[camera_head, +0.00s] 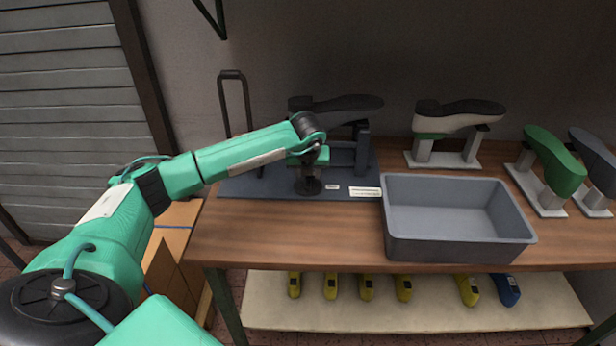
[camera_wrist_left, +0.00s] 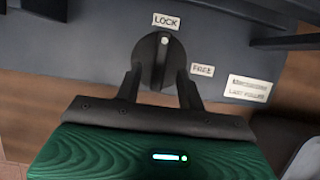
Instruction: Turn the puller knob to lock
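The black puller knob (camera_wrist_left: 160,62) is in the left wrist view on a dark blue-grey base plate. Its white dot is at the top, just below the LOCK label (camera_wrist_left: 166,21); the FREE label (camera_wrist_left: 202,70) is to its right. My left gripper (camera_wrist_left: 160,82) has its two dark fingers apart, one on each side of the knob; I see no clear contact with its central bar. In the head view my left gripper (camera_head: 308,186) points down at the plate's front and hides the knob. My right gripper is not in view.
The puller stand holds a dark last (camera_head: 345,105) behind my gripper. A grey bin (camera_head: 460,250) stands to the right on the wooden table (camera_head: 290,240). Other lasts stand behind and right of it, including a green one (camera_head: 555,160). Several yellow pieces are on the lower shelf (camera_head: 420,318).

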